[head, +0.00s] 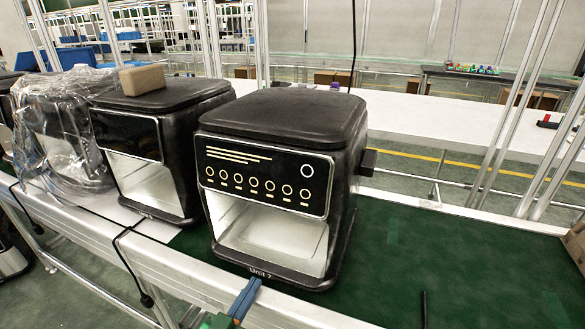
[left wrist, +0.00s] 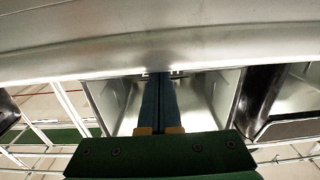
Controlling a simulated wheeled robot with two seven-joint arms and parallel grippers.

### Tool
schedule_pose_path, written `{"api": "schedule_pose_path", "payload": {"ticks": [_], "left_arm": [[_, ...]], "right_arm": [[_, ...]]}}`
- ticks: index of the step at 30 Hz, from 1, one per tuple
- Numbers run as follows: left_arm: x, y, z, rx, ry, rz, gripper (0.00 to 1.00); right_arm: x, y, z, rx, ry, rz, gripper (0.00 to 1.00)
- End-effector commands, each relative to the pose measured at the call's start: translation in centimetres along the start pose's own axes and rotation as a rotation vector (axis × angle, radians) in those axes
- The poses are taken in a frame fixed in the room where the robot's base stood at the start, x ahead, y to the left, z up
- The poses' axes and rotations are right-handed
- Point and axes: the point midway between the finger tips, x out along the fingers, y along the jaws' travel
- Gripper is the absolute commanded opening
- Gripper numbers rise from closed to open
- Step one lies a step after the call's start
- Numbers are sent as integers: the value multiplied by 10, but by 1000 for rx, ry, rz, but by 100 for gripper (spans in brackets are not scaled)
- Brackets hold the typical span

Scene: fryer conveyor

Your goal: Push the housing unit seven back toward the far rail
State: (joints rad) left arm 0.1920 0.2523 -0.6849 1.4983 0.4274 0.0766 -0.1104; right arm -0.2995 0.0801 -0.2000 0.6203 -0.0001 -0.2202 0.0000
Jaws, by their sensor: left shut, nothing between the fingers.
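The housing unit seven (head: 268,172) is a black box with a control panel, an open, lit front and the label "Unit 7" on its lower front edge. It stands upright on the green conveyor belt (head: 448,265), near the front rail. My left gripper (head: 247,293), with blue fingers, is at the front rail just below the label. It is shut and empty; I cannot tell whether it touches the unit. In the left wrist view, the shut fingers (left wrist: 161,88) point toward a bright metal interior, part-hidden by a metal rail. My right gripper is not in view.
A similar black unit (head: 131,142) with a tan block (head: 142,79) on top stands close on the left, then a plastic-wrapped unit (head: 62,130). The front rail (head: 185,270) runs along the near edge. The belt right of unit seven is mostly free, with a thin dark rod (head: 424,309).

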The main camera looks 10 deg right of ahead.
Motion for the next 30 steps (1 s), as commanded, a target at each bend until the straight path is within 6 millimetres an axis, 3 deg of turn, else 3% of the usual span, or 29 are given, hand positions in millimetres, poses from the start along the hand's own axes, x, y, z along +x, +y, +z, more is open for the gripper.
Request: {"api": "schedule_pose_path", "payload": {"ticks": [11, 30], "left_arm": [[1, 0, 0, 0, 0, 0, 0], [20, 0, 1, 1, 0, 0, 0]], "right_arm": [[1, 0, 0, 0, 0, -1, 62], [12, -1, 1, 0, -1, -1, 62]]}}
